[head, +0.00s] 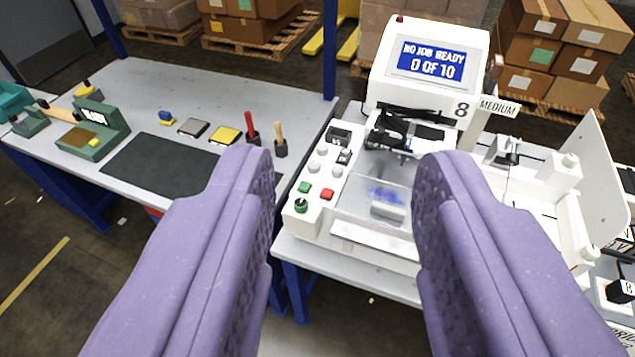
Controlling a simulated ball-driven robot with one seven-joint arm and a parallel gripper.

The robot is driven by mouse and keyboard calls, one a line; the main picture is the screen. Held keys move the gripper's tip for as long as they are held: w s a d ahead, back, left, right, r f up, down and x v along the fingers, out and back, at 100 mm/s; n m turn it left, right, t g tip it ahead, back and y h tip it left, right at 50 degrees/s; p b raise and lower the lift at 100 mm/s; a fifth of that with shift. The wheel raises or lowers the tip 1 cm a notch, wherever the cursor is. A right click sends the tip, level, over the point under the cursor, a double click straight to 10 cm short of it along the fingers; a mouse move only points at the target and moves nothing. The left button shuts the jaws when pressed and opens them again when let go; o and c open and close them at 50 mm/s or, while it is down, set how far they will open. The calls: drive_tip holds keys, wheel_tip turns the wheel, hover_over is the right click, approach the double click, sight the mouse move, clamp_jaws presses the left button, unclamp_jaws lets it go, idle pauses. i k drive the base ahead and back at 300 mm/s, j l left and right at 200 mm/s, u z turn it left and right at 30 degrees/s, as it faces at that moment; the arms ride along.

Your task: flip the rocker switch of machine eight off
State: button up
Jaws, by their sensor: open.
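Machine eight (380,212) is a white plotter on a table right of centre, with an "8" and a "MEDIUM" label. Its blue screen (433,61) reads "NO JOB READY 0 OF 10". The control panel (318,178) on its left side has a green button (305,187), a red button (327,194), a green-and-black knob (301,205) and several pale knobs. Dark parts sit at the panel's far end (340,136); I cannot tell which is the rocker switch or its position. My gripper (345,160) is open and empty, its purple fingers spread in front of the machine, apart from the panel.
A blue post (329,50) rises between bench and machine. Boxes on pallets (250,35) stand behind.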

sight(344, 156)
drive_tip(key=i+l, duration=0.1)
drive_tip(key=i, duration=1.05)
